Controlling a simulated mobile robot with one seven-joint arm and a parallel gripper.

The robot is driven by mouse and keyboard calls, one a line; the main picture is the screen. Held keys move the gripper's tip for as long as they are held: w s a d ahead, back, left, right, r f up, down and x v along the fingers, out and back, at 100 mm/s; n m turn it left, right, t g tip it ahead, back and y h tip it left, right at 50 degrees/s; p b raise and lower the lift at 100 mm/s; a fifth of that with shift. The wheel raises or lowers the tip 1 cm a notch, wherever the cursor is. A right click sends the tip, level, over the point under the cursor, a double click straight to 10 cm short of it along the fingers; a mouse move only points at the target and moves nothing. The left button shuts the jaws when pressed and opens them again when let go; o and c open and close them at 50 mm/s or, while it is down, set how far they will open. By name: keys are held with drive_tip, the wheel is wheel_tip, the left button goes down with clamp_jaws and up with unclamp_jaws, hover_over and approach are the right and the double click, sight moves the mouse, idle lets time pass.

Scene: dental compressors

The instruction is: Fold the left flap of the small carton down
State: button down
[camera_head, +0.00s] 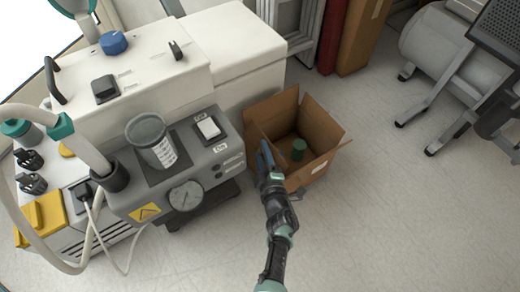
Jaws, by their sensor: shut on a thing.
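The small carton (318,167) is a brown cardboard box standing open on the floor, right of the white machine. A green cylinder (299,146) is inside it. The carton's left flap (254,134) stands up at its left side, partly hidden by my gripper. My gripper (266,152), with blue fingers, is at this left edge, shut on the left flap. My arm reaches up to it from the bottom of the picture and covers part of the carton's near left corner.
A tall brown box (360,35) and a grey tank (432,45) are behind. The floor (420,220) at the right is clear.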

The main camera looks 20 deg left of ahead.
drive_tip(key=shift+w+d, duration=0.1)
idle(0.3)
drive_tip(key=c, duration=0.7)
unclamp_jaws()
drive_tip(key=shift+p+v, duration=4.35)
drive_tip(key=shift+v, duration=2.1)
drive_tip(key=shift+r, duration=0.1)
